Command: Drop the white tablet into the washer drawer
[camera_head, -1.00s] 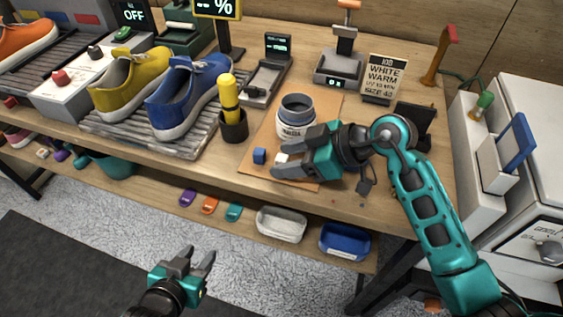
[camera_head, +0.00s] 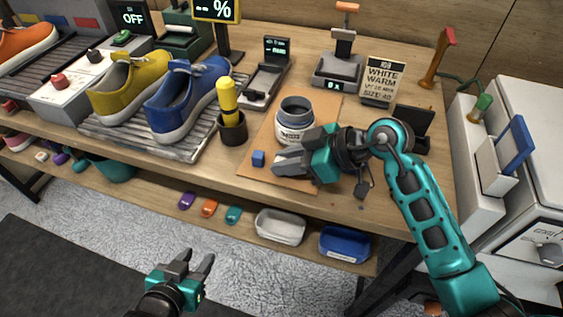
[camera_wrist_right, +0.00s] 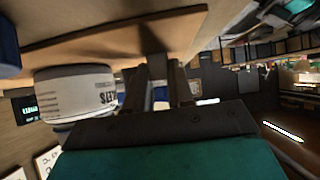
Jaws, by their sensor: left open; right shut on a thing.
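My right gripper (camera_head: 277,165) is low over the tan board, in front of the jar, shut on the white tablet. The tablet is hidden by the fingers in the head view; a small pale patch (camera_wrist_right: 160,100) shows between the fingers in the right wrist view, but I cannot tell if it is the tablet. My left gripper (camera_head: 197,262) is open and empty, in front of the bench.
The labelled jar (camera_head: 294,125) stands open behind my right gripper and also shows in the right wrist view (camera_wrist_right: 75,92). A dark cup with a yellow bottle (camera_head: 230,110) is to the left. A card sign (camera_head: 381,80) and a scale (camera_head: 338,70) stand behind. Shoes fill the left side.

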